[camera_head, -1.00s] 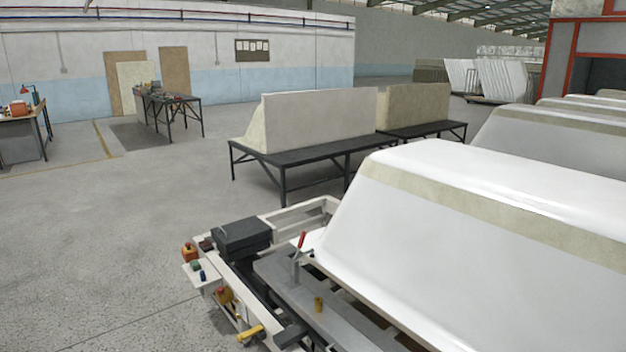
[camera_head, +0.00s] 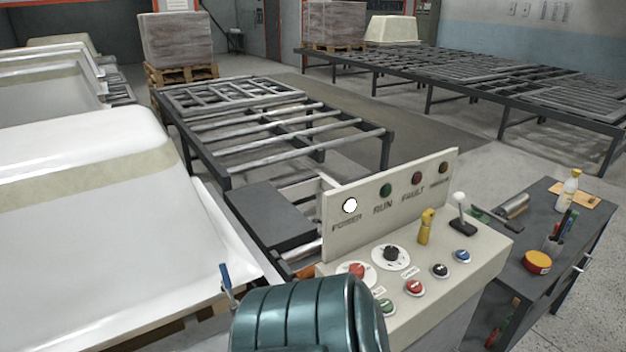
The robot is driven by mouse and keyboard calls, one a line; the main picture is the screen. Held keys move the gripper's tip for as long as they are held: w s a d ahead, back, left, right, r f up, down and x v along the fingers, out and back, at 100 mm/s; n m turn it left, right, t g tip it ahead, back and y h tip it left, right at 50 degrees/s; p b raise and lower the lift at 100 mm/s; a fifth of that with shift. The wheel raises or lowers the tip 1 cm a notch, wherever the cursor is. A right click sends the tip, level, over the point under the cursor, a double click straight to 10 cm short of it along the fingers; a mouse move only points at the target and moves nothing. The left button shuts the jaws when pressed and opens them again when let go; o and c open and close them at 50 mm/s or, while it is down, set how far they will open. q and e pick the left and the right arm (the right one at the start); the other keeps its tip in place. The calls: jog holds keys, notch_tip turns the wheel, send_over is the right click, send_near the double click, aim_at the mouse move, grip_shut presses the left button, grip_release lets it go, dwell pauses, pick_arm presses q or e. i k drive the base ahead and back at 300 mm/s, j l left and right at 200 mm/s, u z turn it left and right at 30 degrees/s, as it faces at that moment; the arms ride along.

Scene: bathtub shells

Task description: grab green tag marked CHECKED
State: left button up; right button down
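I cannot make out a green tag marked CHECKED in the head view. A beige control console (camera_head: 345,228) stands at the lower middle, with a back panel labelled POWER, RUN and FAULT. It carries coloured buttons and small labels too small to read. A teal rounded part of my own arm covers the console's lower left corner. Neither of my grippers shows.
A dark tool cabinet (camera_head: 546,189) stands right of the console, with a bottle (camera_head: 569,190), a round yellow-and-red container (camera_head: 537,262) and pens on top. A large white tub shell (camera_head: 90,220) fills the left. Roller tables (camera_head: 270,133) stand behind. Open floor shows at right.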

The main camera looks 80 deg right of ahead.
aim_at(503, 326)
jog(key=k+l, duration=0.15)
jog(key=k, duration=0.9)
jog(key=z, duration=3.75)
jog(key=i+l+u, duration=0.2)
jog(key=i+l, duration=0.3)
jog(key=l, duration=0.15)
jog(key=i+z, duration=0.05)
